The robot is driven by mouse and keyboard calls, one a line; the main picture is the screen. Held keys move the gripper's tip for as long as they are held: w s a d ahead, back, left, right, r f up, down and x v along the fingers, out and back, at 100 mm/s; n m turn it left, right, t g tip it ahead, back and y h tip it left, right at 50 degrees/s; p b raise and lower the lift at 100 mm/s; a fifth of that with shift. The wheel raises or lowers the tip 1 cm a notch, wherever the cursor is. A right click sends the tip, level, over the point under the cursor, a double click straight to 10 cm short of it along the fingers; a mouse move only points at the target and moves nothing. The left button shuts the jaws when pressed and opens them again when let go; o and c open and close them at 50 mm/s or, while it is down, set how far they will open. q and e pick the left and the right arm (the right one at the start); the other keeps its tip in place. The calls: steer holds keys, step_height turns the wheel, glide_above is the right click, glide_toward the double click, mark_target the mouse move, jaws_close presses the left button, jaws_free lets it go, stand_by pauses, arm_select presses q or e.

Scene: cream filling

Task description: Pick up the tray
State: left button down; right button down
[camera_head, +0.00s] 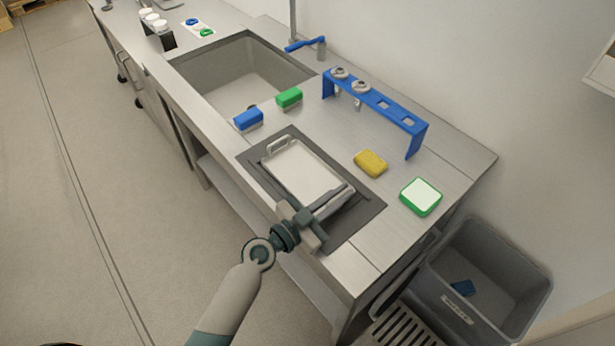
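A metal tray (303,172) with a pale flat inside lies on a dark mat (357,218) on the steel counter. Its far-left handle (277,146) stands up and is free.
A sink (225,72) lies beyond the mat. Blue (248,120) and green (289,98) sponges, a yellow sponge (371,163), a green-rimmed white block (421,196) and a blue rack (385,106) surround it. A grey bin (520,262) stands at the right.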

arm_select(q)
steer(key=shift+r, duration=0.1)
steer(key=shift+r, duration=0.8)
step_height(320, 180, up, 2)
steer(key=shift+r, duration=0.1)
steer(key=s+d+r+b, duration=0.1)
steer(key=s+d+r, duration=0.5)
steer(key=s, duration=0.4)
steer(key=shift+r, duration=0.6)
steer(key=shift+w, duration=0.1)
steer(key=w+a+n+t+y+b, duration=0.1)
steer(key=w+a+n+y, duration=0.2)
steer(key=a, duration=0.7)
steer(key=w+a+n+t+y+b, duration=0.1)
steer(key=a+y, duration=0.4)
steer(key=a, duration=0.5)
steer(key=w+a+r+n+t+y+b, duration=0.1)
steer(key=w+a+n+t+y, duration=0.2)
steer(key=a, duration=0.7)
steer(key=w+n+y, duration=0.1)
steer(key=w+n, duration=0.1)
steer(key=w, duration=0.1)
steer(key=shift+y, duration=0.4)
